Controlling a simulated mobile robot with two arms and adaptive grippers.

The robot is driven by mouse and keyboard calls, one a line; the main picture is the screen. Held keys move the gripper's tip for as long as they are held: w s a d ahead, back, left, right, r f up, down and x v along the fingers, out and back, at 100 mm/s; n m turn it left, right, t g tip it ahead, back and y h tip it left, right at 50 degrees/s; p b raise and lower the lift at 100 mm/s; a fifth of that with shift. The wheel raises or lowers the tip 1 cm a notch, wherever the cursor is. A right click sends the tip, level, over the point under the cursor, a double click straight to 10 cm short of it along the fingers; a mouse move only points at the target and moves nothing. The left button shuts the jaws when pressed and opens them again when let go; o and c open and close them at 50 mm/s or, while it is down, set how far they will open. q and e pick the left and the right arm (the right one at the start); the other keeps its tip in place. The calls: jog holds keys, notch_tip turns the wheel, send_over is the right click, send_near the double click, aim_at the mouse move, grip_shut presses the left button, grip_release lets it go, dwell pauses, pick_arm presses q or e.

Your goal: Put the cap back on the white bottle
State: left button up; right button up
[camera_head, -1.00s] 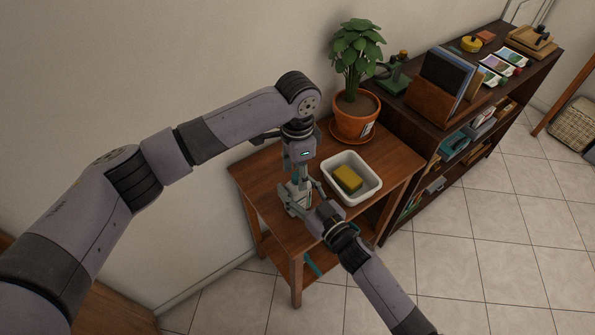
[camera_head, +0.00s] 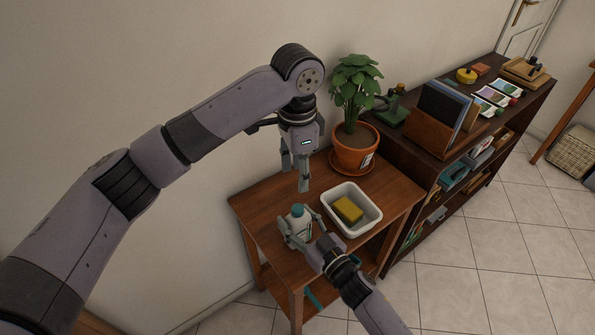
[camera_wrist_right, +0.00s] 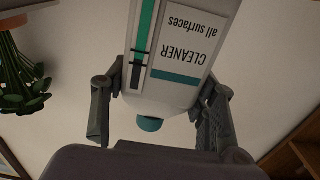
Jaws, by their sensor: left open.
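The white bottle (camera_head: 291,236) stands on the small wooden table, with its teal cap (camera_head: 298,210) on its top. In the right wrist view the bottle (camera_wrist_right: 185,45) appears upside down with a "CLEANER all surfaces" label, and the teal cap (camera_wrist_right: 150,123) shows at its neck end. I cannot tell how tightly the cap sits. My right gripper (camera_head: 308,228) holds the bottle from the front right, its fingers on either side of the body. My left gripper (camera_head: 304,186) is open and empty, above and apart from the cap.
A white tub (camera_head: 372,214) with a yellow sponge (camera_head: 348,209) stands right of the bottle. A potted plant (camera_head: 355,150) is at the table's back corner. A dark shelf (camera_head: 420,150) with folders stands to the right. The left part of the tabletop (camera_head: 262,205) is clear.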

jog(key=o, duration=0.5)
jog(key=shift+o, duration=0.2)
jog(key=v, duration=1.2)
